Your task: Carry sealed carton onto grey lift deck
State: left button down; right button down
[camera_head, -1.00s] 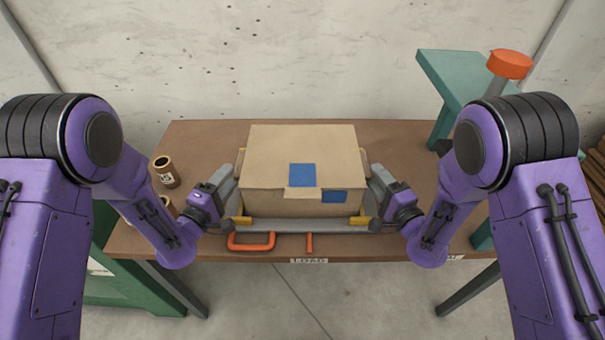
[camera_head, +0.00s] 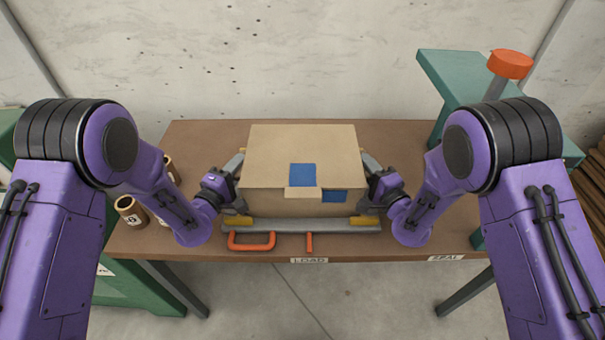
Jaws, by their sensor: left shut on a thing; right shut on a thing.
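The sealed carton (camera_head: 275,155) is a brown box with blue patches on its top and front. It sits level over a grey deck (camera_head: 290,226) with yellow corner pieces at the middle of the table. I cannot tell whether its underside touches the deck. My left gripper (camera_head: 237,180) is shut on the carton's left side. My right gripper (camera_head: 366,178) is shut on its right side. The fingertips are partly hidden by the gripper bodies and the carton.
An orange handle (camera_head: 252,247) and an orange lever (camera_head: 309,243) lie at the deck's front, above a LOAD label (camera_head: 309,260). Small brown spools (camera_head: 131,211) stand at left. A green frame (camera_head: 455,85) with an orange cap (camera_head: 510,64) rises at back right. The brown table (camera_head: 430,225) is clear at right.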

pick_arm(q)
jog(key=shift+r, duration=0.15)
pick_arm(e)
jog(key=shift+r, duration=0.1)
